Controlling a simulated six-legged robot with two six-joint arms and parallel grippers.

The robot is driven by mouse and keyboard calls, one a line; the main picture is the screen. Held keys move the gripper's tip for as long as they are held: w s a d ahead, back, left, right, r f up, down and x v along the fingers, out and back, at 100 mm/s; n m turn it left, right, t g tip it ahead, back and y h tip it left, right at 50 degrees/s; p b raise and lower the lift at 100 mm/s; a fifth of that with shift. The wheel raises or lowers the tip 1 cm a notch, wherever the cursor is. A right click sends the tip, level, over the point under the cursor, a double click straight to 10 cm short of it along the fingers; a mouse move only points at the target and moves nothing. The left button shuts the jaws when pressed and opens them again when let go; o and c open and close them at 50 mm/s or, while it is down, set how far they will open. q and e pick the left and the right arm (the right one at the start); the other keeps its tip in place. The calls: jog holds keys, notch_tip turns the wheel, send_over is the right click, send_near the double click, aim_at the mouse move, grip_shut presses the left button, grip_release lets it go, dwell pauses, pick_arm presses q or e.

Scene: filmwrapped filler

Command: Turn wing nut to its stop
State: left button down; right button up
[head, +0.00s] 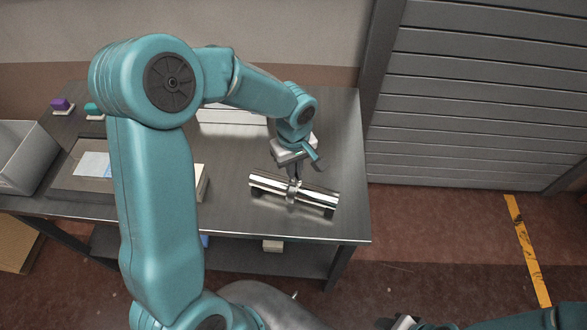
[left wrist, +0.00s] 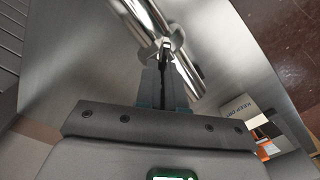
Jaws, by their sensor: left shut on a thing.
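A shiny metal pipe (head: 268,183) lies across dark supports near the right front of the steel table, with a clamp band (head: 292,196) around its middle. The pipe (left wrist: 153,14) and the clamp band (left wrist: 177,38) also show in the left wrist view. My left gripper (head: 294,179) reaches down onto the clamp from above. In the left wrist view its fingers (left wrist: 166,62) are shut on a small bright piece at the clamp, which I take as the wing nut (left wrist: 165,47); the fingers hide most of it. My right gripper (head: 403,322) shows only partly at the bottom edge.
The steel table (head: 235,212) is bare around the pipe. A grey bin (head: 22,150), a tray (head: 75,180) and small purple (head: 61,104) and teal blocks stand at the left. A shutter (head: 470,100) stands to the right.

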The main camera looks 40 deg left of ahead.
pick_arm(q)
jog(key=shift+w+m+b, duration=0.1)
jog(key=shift+m+b, duration=0.2)
jog(key=shift+m, duration=0.6)
dwell(0.6)
jog(key=c, duration=1.2)
grip_release()
jog(key=shift+c, duration=0.2)
notch_tip(320, 180, up, 16)
jog(key=shift+r, duration=0.25)
